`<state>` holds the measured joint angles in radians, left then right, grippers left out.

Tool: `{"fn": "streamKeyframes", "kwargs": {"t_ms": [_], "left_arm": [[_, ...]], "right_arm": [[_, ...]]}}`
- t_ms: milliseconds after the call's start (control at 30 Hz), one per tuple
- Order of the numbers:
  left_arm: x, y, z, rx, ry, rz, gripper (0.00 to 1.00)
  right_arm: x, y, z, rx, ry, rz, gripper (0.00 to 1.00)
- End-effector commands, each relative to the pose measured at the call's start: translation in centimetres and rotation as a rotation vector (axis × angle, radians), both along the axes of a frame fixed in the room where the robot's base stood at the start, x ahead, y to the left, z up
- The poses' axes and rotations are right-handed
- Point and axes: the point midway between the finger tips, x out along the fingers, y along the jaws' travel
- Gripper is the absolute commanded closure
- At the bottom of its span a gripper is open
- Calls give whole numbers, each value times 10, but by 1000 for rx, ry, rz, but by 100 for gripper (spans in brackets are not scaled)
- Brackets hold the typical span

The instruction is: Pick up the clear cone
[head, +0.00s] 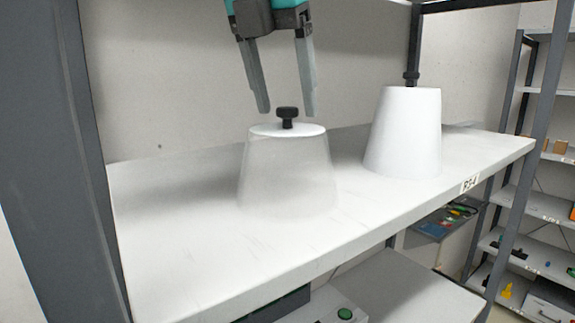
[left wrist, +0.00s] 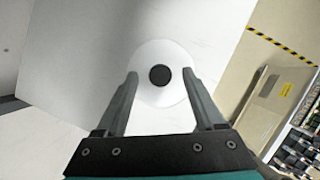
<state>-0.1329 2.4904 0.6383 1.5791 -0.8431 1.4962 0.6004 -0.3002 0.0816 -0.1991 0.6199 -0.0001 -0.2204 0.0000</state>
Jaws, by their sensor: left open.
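The clear cone (head: 287,172) stands upright on the white shelf (head: 190,250). It is see-through, with a white top disc and a black knob (head: 287,116) on top. My left gripper (head: 289,110) is open, with its fingers pointing down over the cone and the knob just below and between the fingertips. In the left wrist view the black knob (left wrist: 159,75) and the pale top disc (left wrist: 160,98) lie between the two open fingers (left wrist: 160,85). Whether the fingers reach down to the knob's height is hard to tell. My right gripper is not in view.
A solid white cone (head: 404,132) with a black knob stands to the right on the same shelf. A dark grey post (head: 65,160) rises at the left. The shelf is clear left of the clear cone. Further racks with small items stand at the right.

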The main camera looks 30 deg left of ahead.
Motion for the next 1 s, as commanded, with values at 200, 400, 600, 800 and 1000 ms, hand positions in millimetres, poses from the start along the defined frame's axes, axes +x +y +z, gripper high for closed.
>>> {"fn": "streamKeyframes", "kwargs": {"t_ms": [200, 400, 600, 800, 1000], "left_arm": [[3, 0, -7, -2, -2, -1, 30], [3, 0, -7, -1, -2, 0, 39], [3, 0, -7, -1, -2, 0, 61], [3, 0, -7, -1, -2, 0, 84], [3, 0, -7, -1, -2, 0, 100]], "right_arm": [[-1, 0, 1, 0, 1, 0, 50], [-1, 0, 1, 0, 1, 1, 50], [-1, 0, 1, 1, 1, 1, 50], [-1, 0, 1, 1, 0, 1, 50], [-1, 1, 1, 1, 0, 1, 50]]}}
